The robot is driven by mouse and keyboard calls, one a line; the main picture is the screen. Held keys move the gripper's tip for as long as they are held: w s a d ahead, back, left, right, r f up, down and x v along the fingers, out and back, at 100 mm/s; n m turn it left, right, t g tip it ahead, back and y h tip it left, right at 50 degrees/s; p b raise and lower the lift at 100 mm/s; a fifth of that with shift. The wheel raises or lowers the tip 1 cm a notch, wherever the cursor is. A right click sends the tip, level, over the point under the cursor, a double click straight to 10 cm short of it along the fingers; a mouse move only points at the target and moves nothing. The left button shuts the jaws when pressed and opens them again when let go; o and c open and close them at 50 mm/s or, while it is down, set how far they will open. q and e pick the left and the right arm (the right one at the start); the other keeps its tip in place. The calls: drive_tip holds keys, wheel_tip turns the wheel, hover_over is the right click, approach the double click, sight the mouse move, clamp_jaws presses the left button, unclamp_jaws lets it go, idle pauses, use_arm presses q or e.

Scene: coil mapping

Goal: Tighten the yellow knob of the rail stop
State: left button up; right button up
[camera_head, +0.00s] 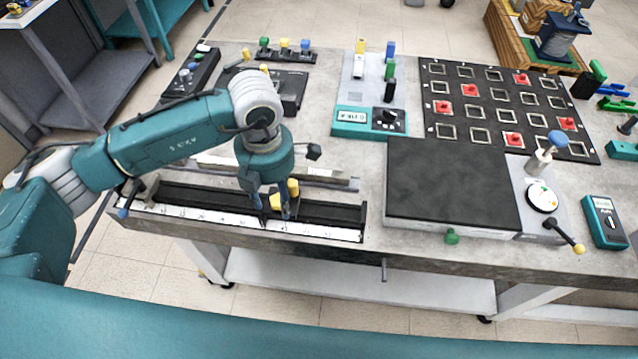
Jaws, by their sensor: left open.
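The yellow knob (292,187) stands on the rail stop, toward the right part of the rail (200,214) at the table's front left. A second yellow part of the stop (276,201) shows just left of it. My left gripper (271,214) points down over the rail stop, its fingers open. One finger is left of the yellow parts and the other is in front of the knob. I cannot tell whether the fingers touch the stop. The lower part of the stop is partly hidden by the fingers. My right gripper is not in view.
A large black plate (450,180) lies right of the rail. Behind it is a black grid board (495,105) with red pieces. A teal meter (604,222) lies far right. A grey bar (320,178) lies behind the rail. The table's front edge (300,252) is close.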

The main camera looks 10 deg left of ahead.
use_arm(q)
drive_tip(key=shift+r, duration=0.1)
drive_tip(key=shift+r+p, duration=0.15)
drive_tip(key=shift+p, duration=0.35)
drive_tip(key=n+p, duration=0.3)
drive_tip(key=p, duration=0.1)
drive_tip(key=n+p, duration=0.3)
drive_tip(key=p, duration=0.1)
drive_tip(key=n+p, duration=0.4)
drive_tip(key=shift+s+d+r, duration=0.1)
drive_tip(key=shift+d+r, duration=0.1)
drive_tip(key=shift+d, duration=0.1)
drive_tip(key=shift+f+n, duration=0.1)
drive_tip(key=shift+n, duration=0.2)
wheel_tip(320, 180, up, 10)
drive_tip(key=b, duration=0.4)
drive_tip(key=s+d+r+h, duration=0.2)
drive_tip(key=d+r+h, duration=0.1)
drive_tip(key=d, duration=0.5)
drive_tip(key=s+d+r+m+g+h, duration=0.1)
drive_tip(key=s+d+r+h, duration=0.2)
drive_tip(key=d, duration=0.5)
drive_tip(key=s+d+r+m+g+h, duration=0.1)
drive_tip(key=s+d+r+h, duration=0.2)
drive_tip(key=d+h, duration=0.3)
drive_tip(key=shift+s+d+r+p, duration=0.2)
drive_tip(key=shift+d+r+p, duration=0.2)
drive_tip(key=shift+d+r, duration=0.4)
drive_tip(key=shift+d+f, duration=0.1)
drive_tip(key=shift+f, duration=0.05)
